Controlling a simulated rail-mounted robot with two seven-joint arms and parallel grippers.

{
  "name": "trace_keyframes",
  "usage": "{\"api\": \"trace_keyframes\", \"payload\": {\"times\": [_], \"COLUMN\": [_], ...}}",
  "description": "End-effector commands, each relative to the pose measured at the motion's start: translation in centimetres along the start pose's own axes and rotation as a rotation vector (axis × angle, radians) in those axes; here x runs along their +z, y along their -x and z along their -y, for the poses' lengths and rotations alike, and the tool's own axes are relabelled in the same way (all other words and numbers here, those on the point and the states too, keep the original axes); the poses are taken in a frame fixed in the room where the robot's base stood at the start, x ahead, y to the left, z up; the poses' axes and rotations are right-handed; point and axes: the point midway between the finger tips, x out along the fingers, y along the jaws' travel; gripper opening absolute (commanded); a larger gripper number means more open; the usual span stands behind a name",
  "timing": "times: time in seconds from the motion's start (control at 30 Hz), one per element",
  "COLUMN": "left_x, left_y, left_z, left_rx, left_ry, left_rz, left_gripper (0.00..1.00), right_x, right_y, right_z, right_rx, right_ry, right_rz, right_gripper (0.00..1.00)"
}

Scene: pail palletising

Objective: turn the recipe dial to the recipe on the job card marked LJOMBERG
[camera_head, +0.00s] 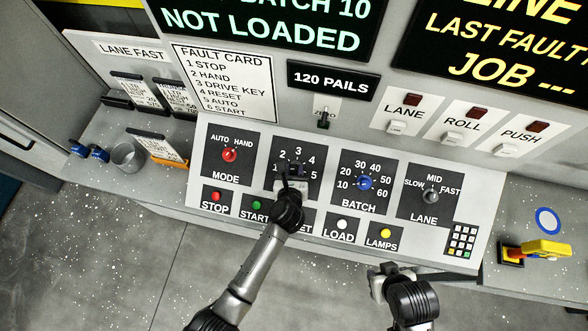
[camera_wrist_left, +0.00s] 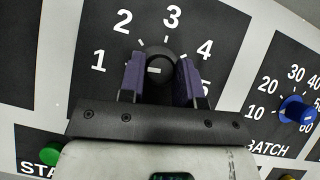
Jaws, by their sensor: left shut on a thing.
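The recipe dial (camera_wrist_left: 155,66) is a dark round knob with a short white mark, on a black plate numbered 1 to 5. Which number it points at I cannot tell. My left gripper (camera_head: 292,173) is at this dial in the head view. In the left wrist view its two purple-grey fingers stand either side of the knob, shut on it. Job cards stand on the left ledge, including one in an orange holder (camera_head: 170,159); their small print is unreadable, so I cannot tell which says LJOMBERG. My right gripper (camera_head: 388,274) is low, in front of the panel's edge.
The red mode knob (camera_head: 229,155) is left of the recipe dial, the blue batch knob (camera_head: 365,183) and grey lane knob (camera_head: 431,196) right. Push buttons line the front, including green START (camera_head: 257,206). A keypad (camera_head: 462,239) and a yellow-handled item (camera_head: 540,249) are at right.

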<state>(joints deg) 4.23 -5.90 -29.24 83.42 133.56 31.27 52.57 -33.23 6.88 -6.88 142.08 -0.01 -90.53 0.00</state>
Motion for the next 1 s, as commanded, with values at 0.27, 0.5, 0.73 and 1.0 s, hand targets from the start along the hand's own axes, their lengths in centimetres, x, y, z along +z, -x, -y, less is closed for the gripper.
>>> {"api": "trace_keyframes", "payload": {"times": [0.27, 0.5, 0.73, 1.0], "left_x": [0.9, 0.8, 0.6, 0.4], "left_y": [0.4, 0.2, 0.1, -0.1], "left_z": [-0.2, -0.5, -0.6, -0.6], "left_rx": [-0.120, -0.253, -0.366, -0.458], "left_ry": [-0.161, -0.332, -0.474, -0.589], "left_rz": [-0.004, -0.005, -0.005, -0.003], "left_gripper": [0.07, 0.08, 0.08, 0.08], "right_x": [-1.6, -2.9, -3.6, -4.1], "right_y": [4.9, 8.8, 11.3, 12.8], "right_z": [0.0, -0.2, -0.4, -0.6], "right_rx": [-0.004, -0.004, -0.001, 0.004], "right_ry": [-0.005, -0.005, -0.001, 0.005], "right_rz": [-0.001, -0.002, -0.002, 0.000], "right_gripper": [0.43, 0.43, 0.43, 0.43]}}
